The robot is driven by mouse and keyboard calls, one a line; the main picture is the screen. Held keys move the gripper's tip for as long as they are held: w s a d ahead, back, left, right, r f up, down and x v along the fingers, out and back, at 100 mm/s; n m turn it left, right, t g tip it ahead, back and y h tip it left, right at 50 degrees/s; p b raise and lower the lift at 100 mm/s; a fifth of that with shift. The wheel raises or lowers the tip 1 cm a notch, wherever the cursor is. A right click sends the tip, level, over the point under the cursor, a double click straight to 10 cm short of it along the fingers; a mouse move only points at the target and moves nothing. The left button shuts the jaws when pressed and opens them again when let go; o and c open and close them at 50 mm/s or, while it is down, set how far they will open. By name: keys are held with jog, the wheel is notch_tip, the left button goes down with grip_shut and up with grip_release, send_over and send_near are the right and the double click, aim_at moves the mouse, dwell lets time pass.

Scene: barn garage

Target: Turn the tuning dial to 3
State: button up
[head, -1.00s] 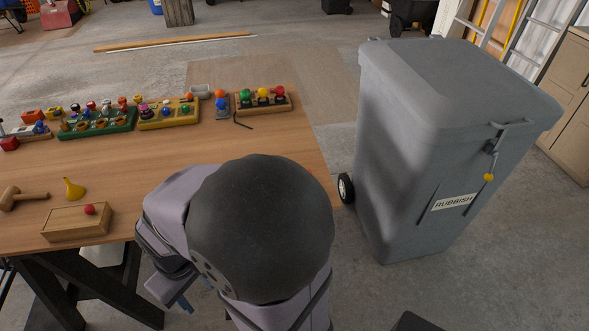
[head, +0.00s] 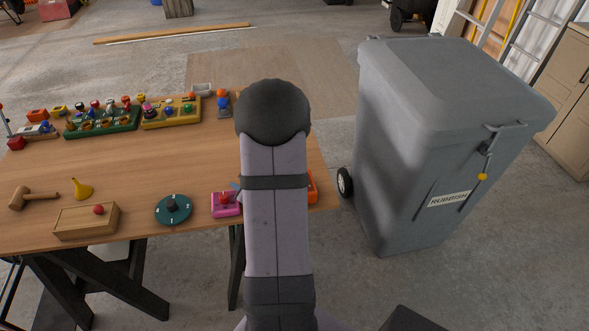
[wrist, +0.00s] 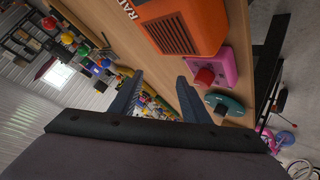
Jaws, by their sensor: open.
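A round teal dial (head: 173,209) with a dark knob and white marks lies near the table's front edge; it also shows in the wrist view (wrist: 224,106). Right of it is a pink box (head: 226,204) with a red knob (wrist: 204,77). An orange radio (wrist: 185,27) is beside the pink box, mostly hidden behind my arm in the head view. I cannot tell which knob is the tuning dial, and no numbers are readable. My gripper (wrist: 161,78) is open and empty in the wrist view, apart from these things. My arm mostly hides it in the head view.
The wooden table (head: 130,175) holds a wooden box with a red ball (head: 86,221), a yellow funnel (head: 82,189) and a mallet (head: 33,195). Several coloured toy boards (head: 103,121) line the back. A grey rubbish bin (head: 440,140) stands right of the table.

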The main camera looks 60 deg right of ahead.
jog(key=s+d+t, duration=0.1)
jog(key=d, duration=0.1)
jog(key=s+d+m, duration=0.1)
jog(key=s+d, duration=0.1)
jog(key=s+d+f+m+t+h, duration=0.1)
jog(key=s+d, duration=0.1)
jog(key=shift+s+f+t+b, duration=0.1)
jog(key=shift+s+t+b, duration=0.1)
jog(key=shift+t+b, duration=0.15)
jog(key=s+d+m+t, duration=0.1)
jog(key=s, duration=0.2)
jog(key=s+d+r+m+t+h, duration=0.1)
jog(key=s, duration=0.2)
jog(key=s+m+t+h+b, duration=0.1)
jog(key=s, duration=0.2)
jog(key=shift+s+d+r+t, duration=0.15)
jog(key=shift+d+t, duration=0.1)
jog(key=shift+d, duration=0.15)
jog(key=f+b, duration=0.1)
jog(key=s+f+m+b, duration=0.1)
jog(key=shift+s+d+f+m+h, duration=0.1)
jog(key=shift+d+f+m+h, duration=0.05)
jog(key=shift+f+m+h, duration=0.2)
jog(key=shift+s+d+f+m, duration=0.1)
jog(key=shift+s+f+m, duration=0.1)
jog(key=shift+m, duration=0.05)
jog(key=shift+p+x, duration=0.95)
jog(key=shift+x, duration=2.75)
jog(key=shift+f, duration=0.1)
